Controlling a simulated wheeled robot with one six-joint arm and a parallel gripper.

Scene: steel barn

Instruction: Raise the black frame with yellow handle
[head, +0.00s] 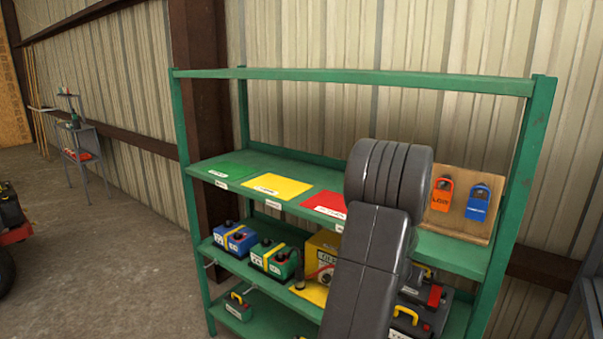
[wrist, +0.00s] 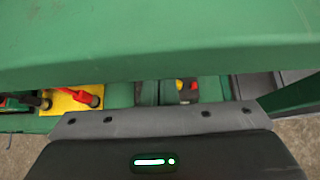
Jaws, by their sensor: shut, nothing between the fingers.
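A black item with a yellow handle (head: 405,315) is low at the right of the green rack, partly hidden by my arm. Another dark item with some yellow and red (head: 427,290) is just above it; I cannot tell which is the black frame. My gripper (wrist: 160,122) shows in the wrist view as a grey edge on a dark body with a green light. It is shut and empty, close to a green shelf board. My arm hides it in the head view.
The green rack (head: 360,78) holds green, yellow and red mats (head: 278,186) on its upper shelf. Blue (head: 235,237) and green (head: 273,259) boxes stand below. A wooden board with orange (head: 442,195) and blue (head: 479,203) padlocks leans at the right. Floor at left (head: 100,260) is open.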

